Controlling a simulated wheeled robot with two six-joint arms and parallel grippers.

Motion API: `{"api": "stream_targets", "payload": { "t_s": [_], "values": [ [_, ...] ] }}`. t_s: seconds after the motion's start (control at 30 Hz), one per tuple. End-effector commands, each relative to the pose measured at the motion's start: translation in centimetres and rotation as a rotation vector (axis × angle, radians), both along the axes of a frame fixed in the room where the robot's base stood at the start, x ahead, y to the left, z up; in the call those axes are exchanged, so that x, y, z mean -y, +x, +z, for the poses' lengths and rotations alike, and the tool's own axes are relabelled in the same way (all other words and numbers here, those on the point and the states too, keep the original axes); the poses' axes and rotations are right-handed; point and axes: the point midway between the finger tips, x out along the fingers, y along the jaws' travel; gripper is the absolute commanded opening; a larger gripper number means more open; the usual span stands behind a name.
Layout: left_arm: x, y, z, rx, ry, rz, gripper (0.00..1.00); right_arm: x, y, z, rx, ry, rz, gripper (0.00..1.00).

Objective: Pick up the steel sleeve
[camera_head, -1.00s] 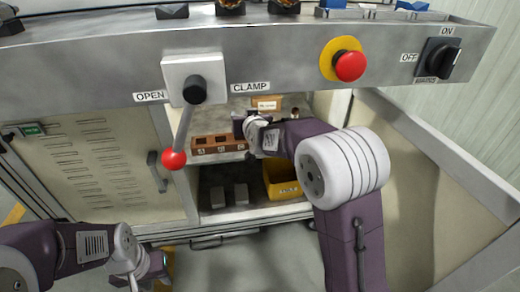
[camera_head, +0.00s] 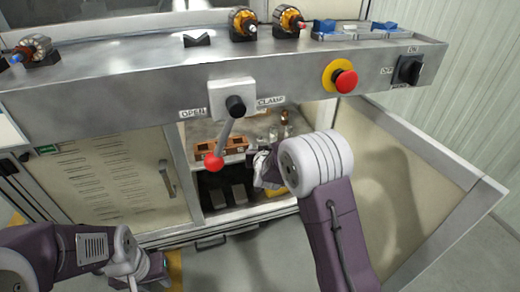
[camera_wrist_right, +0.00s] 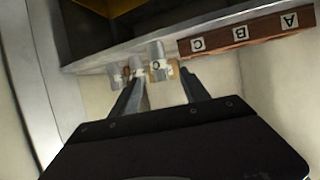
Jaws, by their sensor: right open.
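Several small metal cylinders with pale labels stand on the cabinet's upper shelf. A grey steel-looking one (camera_wrist_right: 156,52) is just beyond my fingertips in the right wrist view, with others, one brownish, close beside it. Which is the steel sleeve I cannot tell for sure. Small cylinders also show in the head view (camera_head: 284,116). My right gripper (camera_wrist_right: 160,76) is open and points at this group, with nothing clearly held between its fingers. In the head view it is partly hidden by its own arm. My left gripper (camera_head: 152,270) hangs low, left of the cabinet opening; its jaws are unclear.
The red-knobbed clamp lever (camera_head: 214,161) hangs over the opening. An open door (camera_head: 405,150) stands at right.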

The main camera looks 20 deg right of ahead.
Motion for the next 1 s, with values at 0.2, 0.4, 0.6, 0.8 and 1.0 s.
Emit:
{"api": "stream_targets", "payload": {
  "t_s": [0.2, 0.4, 0.6, 0.8, 1.0],
  "values": [
    [0.0, 0.0, -2.8, 0.0, 0.0, 0.0, 0.36, 0.6, 2.7, -2.1, 0.003, 0.0, -0.001, 0.54],
    [0.0, 0.0, -3.1, 0.0, 0.0, 0.0, 0.36, 0.9, 4.6, -2.2, 0.001, 0.0, 0.0, 0.54],
    [0.0, 0.0, -3.0, 0.001, 0.0, 0.0, 0.36, 0.9, 4.6, -2.0, 0.0, -0.001, 0.0, 0.48],
    [0.0, 0.0, -3.0, 0.001, 0.0, 0.0, 0.36, 0.9, 4.6, -2.0, 0.001, 0.0, 0.0, 0.0],
    [0.0, 0.0, -3.0, 0.001, 0.0, 0.0, 0.36, 0.9, 4.6, -2.0, 0.001, 0.0, 0.0, 0.0]
  ]
}}
